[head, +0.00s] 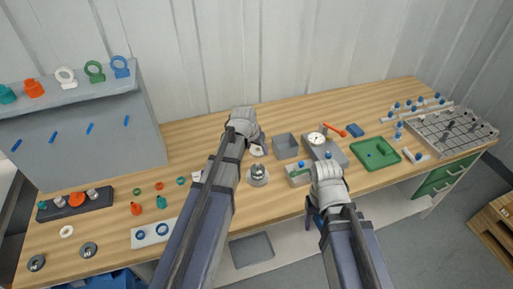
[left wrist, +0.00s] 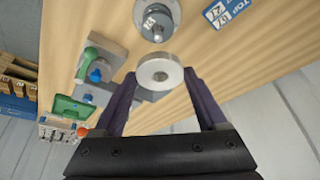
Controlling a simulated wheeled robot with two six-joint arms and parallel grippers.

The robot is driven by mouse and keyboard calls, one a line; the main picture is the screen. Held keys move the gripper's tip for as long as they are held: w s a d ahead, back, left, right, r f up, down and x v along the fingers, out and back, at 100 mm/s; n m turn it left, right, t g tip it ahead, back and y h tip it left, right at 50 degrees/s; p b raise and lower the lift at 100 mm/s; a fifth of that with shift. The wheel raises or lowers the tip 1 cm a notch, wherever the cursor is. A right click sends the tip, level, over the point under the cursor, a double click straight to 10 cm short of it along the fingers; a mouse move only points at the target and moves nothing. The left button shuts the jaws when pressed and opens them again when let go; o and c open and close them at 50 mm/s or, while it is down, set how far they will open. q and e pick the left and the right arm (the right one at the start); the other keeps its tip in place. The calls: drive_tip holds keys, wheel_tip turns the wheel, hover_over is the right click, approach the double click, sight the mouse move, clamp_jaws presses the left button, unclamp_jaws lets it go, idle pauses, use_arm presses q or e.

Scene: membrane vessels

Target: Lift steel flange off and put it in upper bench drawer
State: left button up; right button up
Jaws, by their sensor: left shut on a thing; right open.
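My left gripper (head: 257,142) is shut on the steel flange (left wrist: 160,74), a pale ring with a centre hole. The flange also shows below the gripper in the head view (head: 257,151). It is held above the bench, apart from the steel vessel (head: 258,174), which stands just in front of it and shows at the top of the left wrist view (left wrist: 157,20). My right gripper (head: 315,218) is open at the bench's front edge, partly hidden by its own wrist. The upper bench drawer (head: 446,174) has a green front at the right end and looks shut.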

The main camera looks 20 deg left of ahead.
drive_tip(key=shift+r, duration=0.15)
wheel_tip(320, 180, up, 3)
drive_tip(key=p, duration=0.3)
drive_tip(key=shift+f, duration=0.2)
